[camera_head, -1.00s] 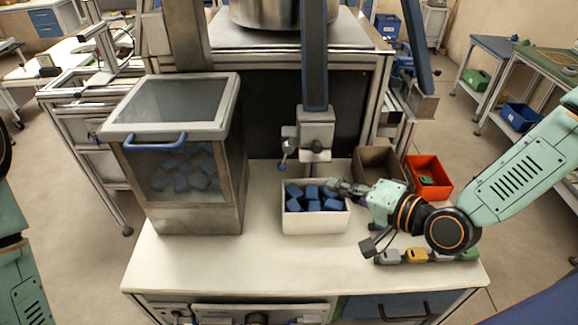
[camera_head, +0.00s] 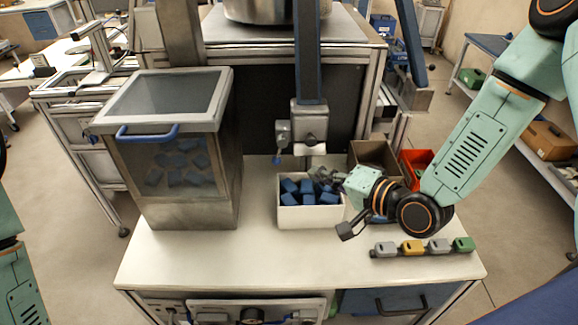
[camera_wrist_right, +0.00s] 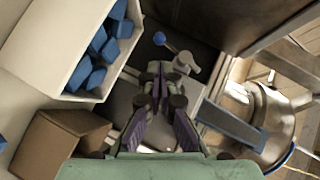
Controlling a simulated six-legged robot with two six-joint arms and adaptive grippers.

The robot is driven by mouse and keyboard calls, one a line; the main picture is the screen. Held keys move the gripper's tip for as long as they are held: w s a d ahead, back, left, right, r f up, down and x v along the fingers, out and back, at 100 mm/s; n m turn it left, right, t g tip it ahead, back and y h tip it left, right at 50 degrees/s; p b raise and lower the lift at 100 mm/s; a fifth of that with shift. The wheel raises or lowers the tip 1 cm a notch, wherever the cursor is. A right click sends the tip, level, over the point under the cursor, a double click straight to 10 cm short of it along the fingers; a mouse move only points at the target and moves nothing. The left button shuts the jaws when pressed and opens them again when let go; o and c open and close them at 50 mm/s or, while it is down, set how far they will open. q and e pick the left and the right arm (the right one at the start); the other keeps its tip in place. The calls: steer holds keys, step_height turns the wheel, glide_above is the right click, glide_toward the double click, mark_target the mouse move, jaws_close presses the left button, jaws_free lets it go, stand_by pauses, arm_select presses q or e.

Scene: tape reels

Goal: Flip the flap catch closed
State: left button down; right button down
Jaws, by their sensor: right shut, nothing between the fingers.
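A grey metal fitting (camera_head: 309,118) sits at the lower end of a blue chute (camera_head: 308,50). A small lever with a blue ball knob (camera_head: 277,160) hangs down at its left side. I take this for the flap catch. In the right wrist view the knob (camera_wrist_right: 159,38) and its grey lever (camera_wrist_right: 184,61) lie just beyond my fingertips. My right gripper (camera_head: 317,173) is shut and empty, below and right of the fitting. It also shows in the right wrist view (camera_wrist_right: 163,72), apart from the knob. My left gripper is out of view.
A white box (camera_head: 310,216) of blue blocks stands under the chute, close to my right gripper. A brown box (camera_head: 376,152) and a red bin (camera_head: 413,160) are behind my right arm. A lidded clear hopper (camera_head: 170,185) stands left.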

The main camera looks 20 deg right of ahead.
mark_target(280, 162)
steer(key=x, duration=0.8)
steer(key=shift+w+a+f, duration=0.1)
steer(key=shift+w+a, duration=0.15)
steer(key=shift+w, duration=0.05)
steer(key=shift+w+a+f, duration=0.1)
steer(key=shift+w+f, duration=0.15)
steer(key=shift+w, duration=0.35)
steer(key=shift+s+a, duration=0.1)
steer(key=shift+f+b, duration=0.15)
steer(key=shift+b, duration=0.2)
